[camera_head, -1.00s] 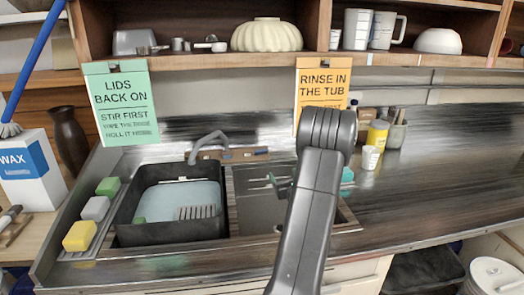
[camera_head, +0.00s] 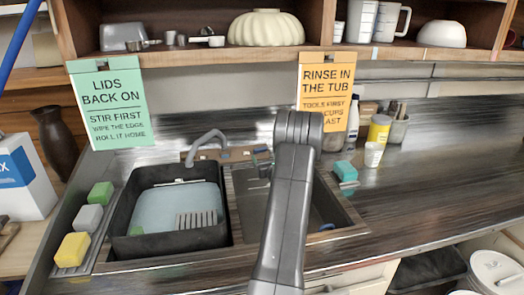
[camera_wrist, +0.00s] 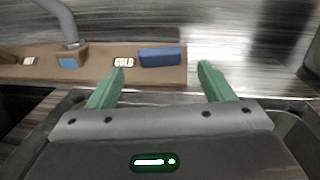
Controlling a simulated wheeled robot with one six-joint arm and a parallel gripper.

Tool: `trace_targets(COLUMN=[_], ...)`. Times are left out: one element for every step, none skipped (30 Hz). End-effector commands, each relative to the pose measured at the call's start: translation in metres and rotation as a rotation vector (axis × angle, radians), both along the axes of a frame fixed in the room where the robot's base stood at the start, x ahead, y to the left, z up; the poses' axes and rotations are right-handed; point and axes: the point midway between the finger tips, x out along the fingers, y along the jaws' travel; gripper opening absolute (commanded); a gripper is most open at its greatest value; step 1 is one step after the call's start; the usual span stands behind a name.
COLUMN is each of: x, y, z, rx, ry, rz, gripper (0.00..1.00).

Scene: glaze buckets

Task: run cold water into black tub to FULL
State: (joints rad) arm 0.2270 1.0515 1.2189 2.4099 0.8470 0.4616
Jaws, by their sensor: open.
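The black tub (camera_head: 122,225) sits in the left sink basin. Pale blue water, or a pale blue floor, shows inside it with a grey slotted piece; I cannot tell the level. The grey spout (camera_head: 205,140) rises from a wooden tap block behind the basins and bends toward the tub. In the wrist view a blue bar-shaped handle (camera_wrist: 160,57) lies beside the COLD label (camera_wrist: 124,62). My gripper (camera_head: 262,160) is open and empty near the block's right end. Its green fingers (camera_wrist: 160,82) stand apart, in front of the blue handle and not visibly touching it.
Green, grey and yellow sponges (camera_head: 73,250) line the left edge. A teal sponge (camera_head: 345,171), a white cup (camera_head: 373,155) and a yellow container (camera_head: 379,130) stand right of the sink. Two hanging signs (camera_head: 325,85) are above. The right counter is mostly clear.

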Motion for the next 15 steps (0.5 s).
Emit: trace_targets(x=[0.009, 0.013, 0.019, 0.023, 0.027, 0.031, 0.033, 0.036, 0.038, 0.040, 0.042, 0.043, 0.044, 0.044, 0.045], y=[0.003, 0.005, 0.007, 0.008, 0.009, 0.010, 0.010, 0.011, 0.012, 0.012, 0.013, 0.013, 0.013, 0.014, 0.014], z=[0.002, 0.001, 0.002, 0.001, 0.001, 0.001, 0.001, 0.001, 0.001, 0.000, 0.000, 0.000, 0.000, 0.000, 0.000], rx=[0.000, 0.000, 0.000, 0.001, 0.000, 0.000, 0.000, 0.000, 0.000, 0.000, 0.000, 0.001, 0.001, 0.001, 0.001], ry=[0.000, 0.000, -0.001, 0.000, 0.000, 0.000, -0.001, -0.001, 0.001, 0.001, 0.000, 0.000, 0.000, 0.000, 0.000], rz=[0.001, 0.001, 0.001, 0.001, 0.001, 0.001, 0.001, 0.000, 0.000, 0.000, 0.000, 0.000, 0.000, 0.000, 0.000], gripper=[0.75, 0.75, 0.75, 0.75, 0.75, 0.75, 0.75, 0.75, 0.75, 0.75, 0.75, 0.75, 0.75, 0.75, 0.75])
